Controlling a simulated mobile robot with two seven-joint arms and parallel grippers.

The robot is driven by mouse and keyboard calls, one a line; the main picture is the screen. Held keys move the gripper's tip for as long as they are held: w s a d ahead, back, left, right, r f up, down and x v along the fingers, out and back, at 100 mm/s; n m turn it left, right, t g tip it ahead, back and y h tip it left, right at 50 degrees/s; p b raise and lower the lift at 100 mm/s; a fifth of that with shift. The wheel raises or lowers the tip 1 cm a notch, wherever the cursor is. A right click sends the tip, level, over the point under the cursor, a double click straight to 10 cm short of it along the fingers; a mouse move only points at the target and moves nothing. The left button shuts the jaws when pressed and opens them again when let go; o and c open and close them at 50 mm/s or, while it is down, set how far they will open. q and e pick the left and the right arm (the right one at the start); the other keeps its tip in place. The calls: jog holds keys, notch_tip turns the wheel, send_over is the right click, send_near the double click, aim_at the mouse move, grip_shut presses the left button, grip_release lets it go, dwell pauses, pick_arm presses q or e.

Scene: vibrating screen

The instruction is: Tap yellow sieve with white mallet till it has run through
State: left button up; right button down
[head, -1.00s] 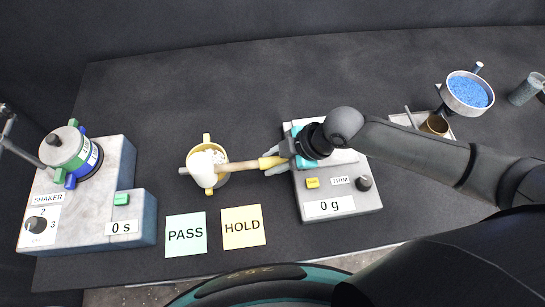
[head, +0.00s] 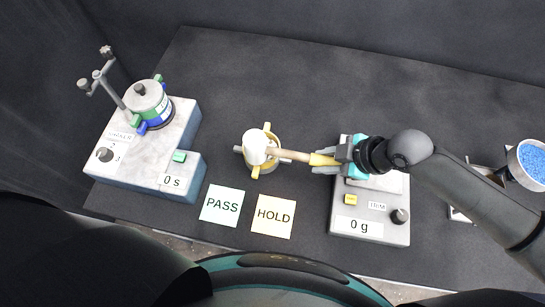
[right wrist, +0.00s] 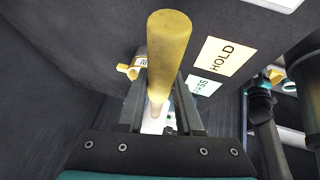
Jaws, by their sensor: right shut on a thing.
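The yellow sieve (head: 257,171) stands on the dark table, left of the scale, with yellow tabs around its rim. The white mallet's head (head: 256,147) is over the sieve and hides much of its inside. I cannot tell whether the head touches the rim. My right gripper (head: 326,160) is shut on the mallet's yellow grip, to the right of the sieve. In the right wrist view the mallet handle (right wrist: 168,50) stands between the fingers, and part of the sieve (right wrist: 134,66) shows behind it. My left gripper is not in view.
A shaker (head: 140,157) with a stacked green and blue sieve set (head: 150,105) stands at left, reading 0 s. A scale (head: 368,229) reads 0 g under my right gripper. PASS (head: 222,205) and HOLD (head: 273,215) cards lie in front. A bowl of blue grains (head: 531,163) is at far right.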

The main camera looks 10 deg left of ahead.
jog(key=shift+a, duration=0.1)
dwell(0.3)
notch_tip(320, 180, down, 5)
jog(key=b, duration=0.4)
notch_tip(320, 180, up, 5)
jog(key=p, duration=0.5)
jog(key=shift+r+p, duration=0.2)
jog(key=shift+p, duration=0.1)
jog(key=shift+f, duration=0.2)
notch_tip(320, 180, down, 5)
jog(key=b, duration=0.4)
notch_tip(320, 180, up, 6)
jog(key=p, duration=0.5)
jog(key=shift+f, duration=0.35)
